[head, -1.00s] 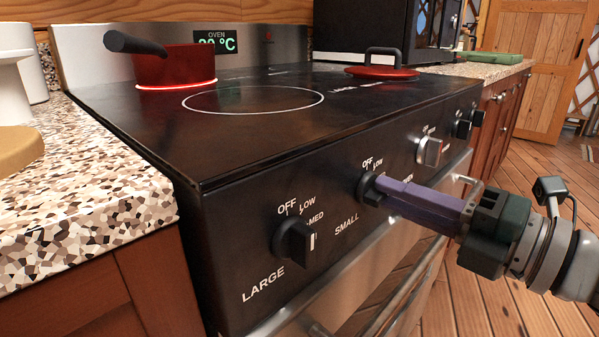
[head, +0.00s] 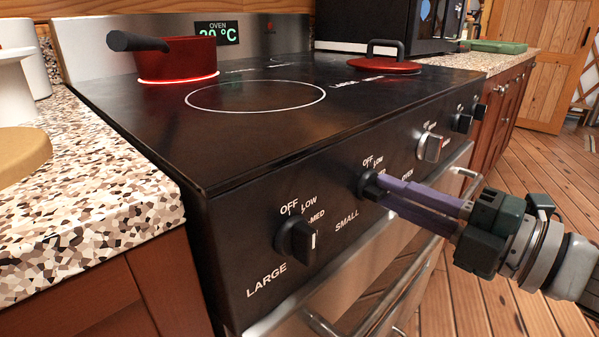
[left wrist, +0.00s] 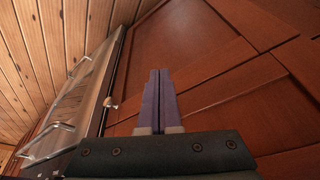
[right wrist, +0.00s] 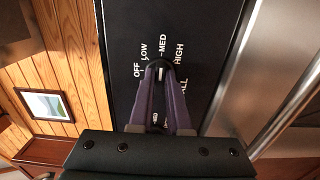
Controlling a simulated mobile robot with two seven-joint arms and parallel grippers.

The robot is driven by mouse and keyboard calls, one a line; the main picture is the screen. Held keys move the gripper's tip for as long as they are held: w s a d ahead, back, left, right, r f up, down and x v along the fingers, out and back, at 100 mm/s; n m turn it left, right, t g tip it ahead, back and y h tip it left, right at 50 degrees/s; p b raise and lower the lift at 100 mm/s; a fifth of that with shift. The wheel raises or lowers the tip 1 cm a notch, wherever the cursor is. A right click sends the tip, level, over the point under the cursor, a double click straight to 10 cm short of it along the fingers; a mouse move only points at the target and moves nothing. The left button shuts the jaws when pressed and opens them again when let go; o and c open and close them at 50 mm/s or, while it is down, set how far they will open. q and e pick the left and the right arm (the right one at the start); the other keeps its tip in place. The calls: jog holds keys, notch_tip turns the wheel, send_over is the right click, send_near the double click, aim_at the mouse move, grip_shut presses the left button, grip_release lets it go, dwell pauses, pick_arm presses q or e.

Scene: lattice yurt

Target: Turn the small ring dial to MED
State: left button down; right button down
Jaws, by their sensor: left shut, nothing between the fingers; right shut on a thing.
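The small ring dial (head: 366,186) is a black knob on the stove's dark front panel, with OFF and LOW readable beside it and SMALL printed to its left. My right gripper (head: 377,188) is shut on this knob, its purple fingers on either side. In the right wrist view the knob (right wrist: 160,65) sits between the fingertips. Its white mark lies nearly in line with the MED label (right wrist: 161,45), with LOW to the left and HIGH to the right. My left gripper (left wrist: 159,74) is shut and empty, facing brown cupboard panels, outside the head view.
The LARGE dial (head: 297,241) is to the left on the same panel, with other knobs (head: 430,146) to the right. A red pot (head: 176,60) stands on a glowing ring. A red lid (head: 384,67) lies at the back. An oven handle (head: 385,300) runs below the panel.

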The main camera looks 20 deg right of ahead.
jog(key=c, duration=0.9)
grip_release()
jog(key=p+v, duration=0.1)
jog(key=v, duration=0.9)
